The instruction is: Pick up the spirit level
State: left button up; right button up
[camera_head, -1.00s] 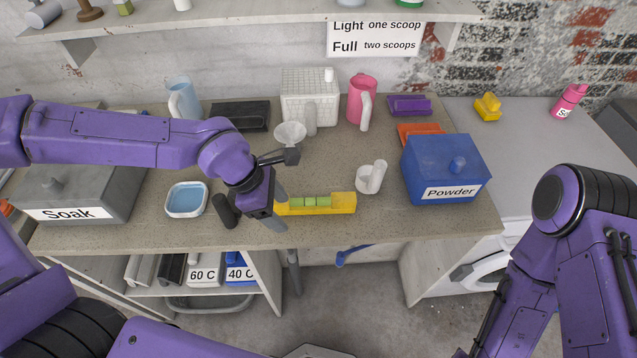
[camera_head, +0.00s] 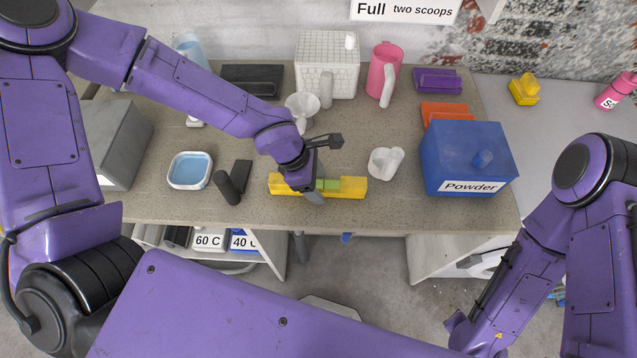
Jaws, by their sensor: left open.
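The spirit level (camera_head: 350,188) is a yellow bar with green windows, lying flat near the front edge of the worktop. My left gripper (camera_head: 313,186) is open over the middle of the level and hides part of it. One grey finger shows on the near side of the bar; the far finger is mostly hidden, so I cannot tell whether either touches it. The level rests on the worktop. My right arm shows at the right, but its gripper is not in view.
A blue Powder box (camera_head: 450,155) and a white scoop-like cup (camera_head: 384,164) stand to the right. A dark handled tool (camera_head: 229,187) and a tray with blue content (camera_head: 190,170) lie to the left. A white funnel (camera_head: 302,107) stands behind.

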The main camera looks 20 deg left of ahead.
pick_arm(q)
jog(key=shift+f, duration=0.2)
jog(key=shift+s, duration=0.1)
jog(key=shift+c, duration=0.3)
jog(key=shift+r, duration=0.1)
grip_shut()
